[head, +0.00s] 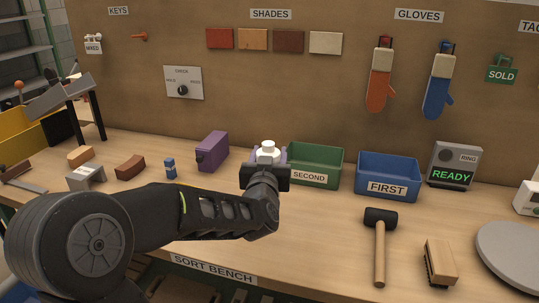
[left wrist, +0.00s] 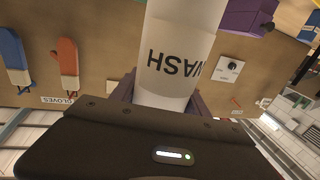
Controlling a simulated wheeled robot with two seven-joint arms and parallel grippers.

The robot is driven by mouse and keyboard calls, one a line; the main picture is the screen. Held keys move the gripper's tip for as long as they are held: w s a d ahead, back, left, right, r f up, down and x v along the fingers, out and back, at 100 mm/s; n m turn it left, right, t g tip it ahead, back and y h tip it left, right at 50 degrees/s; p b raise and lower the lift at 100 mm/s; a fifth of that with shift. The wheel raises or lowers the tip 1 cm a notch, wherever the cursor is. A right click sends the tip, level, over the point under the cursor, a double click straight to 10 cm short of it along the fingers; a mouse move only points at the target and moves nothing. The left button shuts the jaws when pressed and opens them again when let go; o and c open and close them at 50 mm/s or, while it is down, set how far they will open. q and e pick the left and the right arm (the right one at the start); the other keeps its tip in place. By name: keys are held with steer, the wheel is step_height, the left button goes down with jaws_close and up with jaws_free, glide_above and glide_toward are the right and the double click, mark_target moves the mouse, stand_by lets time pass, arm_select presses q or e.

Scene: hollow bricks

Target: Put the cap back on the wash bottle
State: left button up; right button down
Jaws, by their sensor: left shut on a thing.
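The white wash bottle (left wrist: 178,62), with dark letters reading WASH, is between the fingers of my left gripper (left wrist: 163,98) in the left wrist view. In the head view my left gripper (head: 266,166) is shut on the bottle above the bench, in front of the green bin. Only the bottle's stepped white top (head: 267,149) shows there, and the gripper and arm hide the rest. I cannot tell whether that top is bare or capped. I cannot pick out a separate cap. My right gripper is not in view.
A green SECOND bin (head: 314,153) and blue FIRST bin (head: 388,160) stand behind. A purple box (head: 212,150), small blue item (head: 170,168) and brown block (head: 130,167) lie left. A mallet (head: 380,240), brush (head: 440,263) and grey disc (head: 512,250) lie right.

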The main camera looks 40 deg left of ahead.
arm_select(q)
jaws_close()
stand_by(0.5)
